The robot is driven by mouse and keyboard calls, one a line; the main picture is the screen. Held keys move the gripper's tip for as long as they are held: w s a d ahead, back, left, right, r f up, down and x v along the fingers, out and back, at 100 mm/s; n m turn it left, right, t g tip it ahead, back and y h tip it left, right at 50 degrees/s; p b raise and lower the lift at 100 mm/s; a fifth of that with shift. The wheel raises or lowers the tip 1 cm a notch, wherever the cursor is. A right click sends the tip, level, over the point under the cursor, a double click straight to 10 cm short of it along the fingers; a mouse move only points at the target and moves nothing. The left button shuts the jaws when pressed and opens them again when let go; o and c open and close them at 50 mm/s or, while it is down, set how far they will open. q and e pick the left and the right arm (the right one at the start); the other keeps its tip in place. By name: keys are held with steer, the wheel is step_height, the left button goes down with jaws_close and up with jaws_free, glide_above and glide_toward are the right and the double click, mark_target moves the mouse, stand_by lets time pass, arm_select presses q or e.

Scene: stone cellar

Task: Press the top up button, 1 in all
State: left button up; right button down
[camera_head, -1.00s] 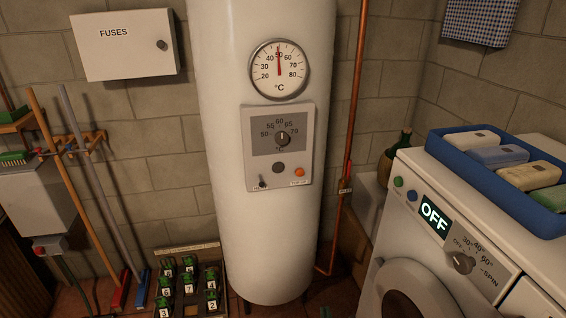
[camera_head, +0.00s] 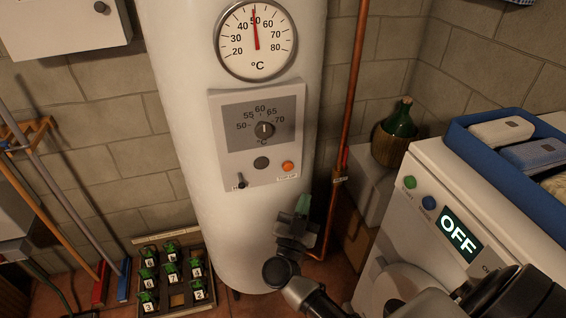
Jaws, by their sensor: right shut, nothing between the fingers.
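The top up button is the small round orange button (camera_head: 288,166) at the lower right of the grey control panel (camera_head: 219,158) on the white water tank (camera_head: 190,90). A label sits just under it. My right gripper (camera_head: 302,205) is in front of the tank's lower right, below the orange button and apart from it in the picture. It is shut and empty, with its fingertips pointing up. Nothing hides the button. My left gripper is not in view.
The panel also has a dial (camera_head: 264,129), a dark round button (camera_head: 261,163) and a small lever switch (camera_head: 240,181). A copper pipe (camera_head: 352,95) runs at the tank's right. A washing machine (camera_head: 398,232) reading OFF stands at the right. A crate of plants (camera_head: 185,298) is on the floor.

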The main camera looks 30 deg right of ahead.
mark_target(288, 167)
arm_select(q)
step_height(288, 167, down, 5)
steer(key=b, duration=0.4)
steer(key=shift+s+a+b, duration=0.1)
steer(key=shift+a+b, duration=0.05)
steer(key=shift+b, duration=0.25)
arm_select(e)
steer(key=w+d, duration=0.2)
steer(key=w, duration=0.6)
steer(key=shift+w, duration=0.25)
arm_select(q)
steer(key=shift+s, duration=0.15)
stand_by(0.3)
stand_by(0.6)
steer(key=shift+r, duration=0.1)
arm_select(e)
steer(key=shift+w+d, duration=0.1)
steer(key=shift+w, duration=0.3)
